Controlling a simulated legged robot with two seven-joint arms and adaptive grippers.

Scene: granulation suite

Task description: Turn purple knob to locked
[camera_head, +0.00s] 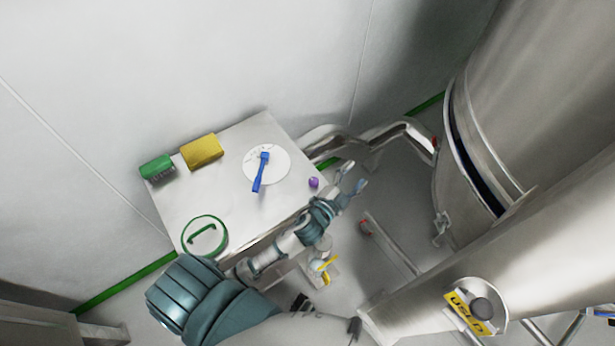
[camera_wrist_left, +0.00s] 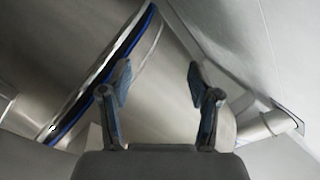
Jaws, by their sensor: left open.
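The purple knob (camera_head: 313,182) is small and sits at the right edge of the grey panel (camera_head: 190,207) in the head view. My left gripper (camera_head: 353,178) is open, just to the right of the knob and apart from it in the picture. The wrist view shows the two fingers of my left gripper (camera_wrist_left: 158,90) spread with nothing between them. The knob is not visible in the wrist view. The knob's markings are too small to read. My right gripper does not show clearly.
The panel also carries a white dial with a blue lever (camera_head: 259,180), a green ring handle (camera_head: 204,236), a yellow block (camera_head: 202,151) and a green block (camera_head: 157,168). A large steel vessel (camera_head: 540,130) stands at the right. A bent steel pipe (camera_head: 380,135) runs behind my gripper.

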